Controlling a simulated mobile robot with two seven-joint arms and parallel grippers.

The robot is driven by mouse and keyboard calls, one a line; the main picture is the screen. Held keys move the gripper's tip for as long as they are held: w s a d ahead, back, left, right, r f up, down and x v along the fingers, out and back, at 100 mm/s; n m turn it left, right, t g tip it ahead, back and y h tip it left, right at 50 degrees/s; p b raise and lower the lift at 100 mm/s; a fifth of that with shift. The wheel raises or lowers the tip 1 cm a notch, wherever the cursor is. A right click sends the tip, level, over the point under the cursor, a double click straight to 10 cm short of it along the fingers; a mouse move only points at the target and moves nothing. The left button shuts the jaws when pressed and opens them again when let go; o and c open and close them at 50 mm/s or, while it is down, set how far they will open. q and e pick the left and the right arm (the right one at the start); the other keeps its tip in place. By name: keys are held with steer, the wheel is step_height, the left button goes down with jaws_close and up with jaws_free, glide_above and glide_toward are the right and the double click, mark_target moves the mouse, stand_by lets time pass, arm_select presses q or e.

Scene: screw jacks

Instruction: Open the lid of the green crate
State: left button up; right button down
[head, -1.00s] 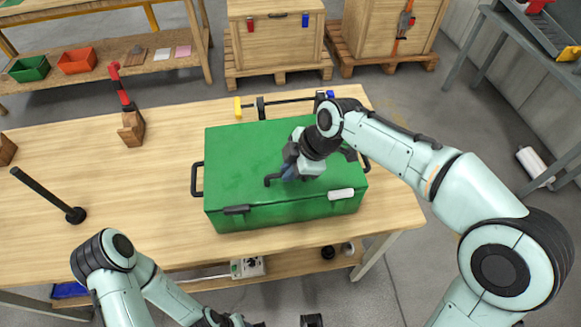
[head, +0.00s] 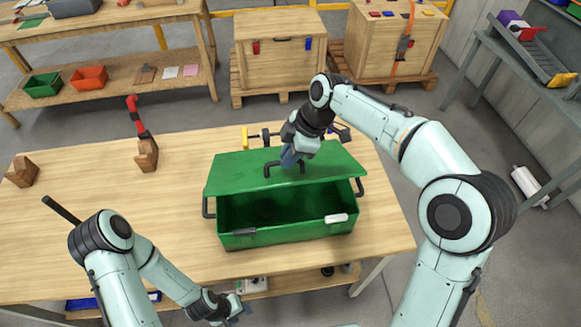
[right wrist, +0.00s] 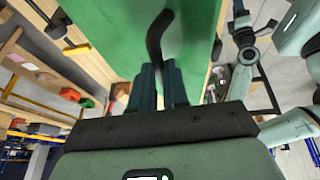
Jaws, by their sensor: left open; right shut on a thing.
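The green crate (head: 285,238) stands on the wooden table. Its green lid (head: 235,170) is tilted up at the front, hinged along the back, and a dark gap shows the inside. My right gripper (head: 289,160) is shut on the black lid handle (head: 270,169). The right wrist view shows the gripper's fingers (right wrist: 163,78) at the handle (right wrist: 155,38), with the green lid (right wrist: 120,30) behind it. My left gripper (head: 240,309) is open, low in front of the table's front edge, away from the crate; its fingertips are small in view.
A black latch (head: 243,232) and a white one (head: 336,218) sit on the crate's front rim. A red-handled tool in a wooden block (head: 146,155) and another wooden block (head: 22,172) stand to the left. A bar with a yellow end (head: 245,138) lies behind the crate.

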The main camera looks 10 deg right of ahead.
steer(key=shift+w+r, duration=0.75)
steer(key=c, duration=1.1)
jaws_free()
steer(key=shift+r, duration=0.1)
steer(key=v, duration=1.3)
steer(key=shift+r, duration=0.1)
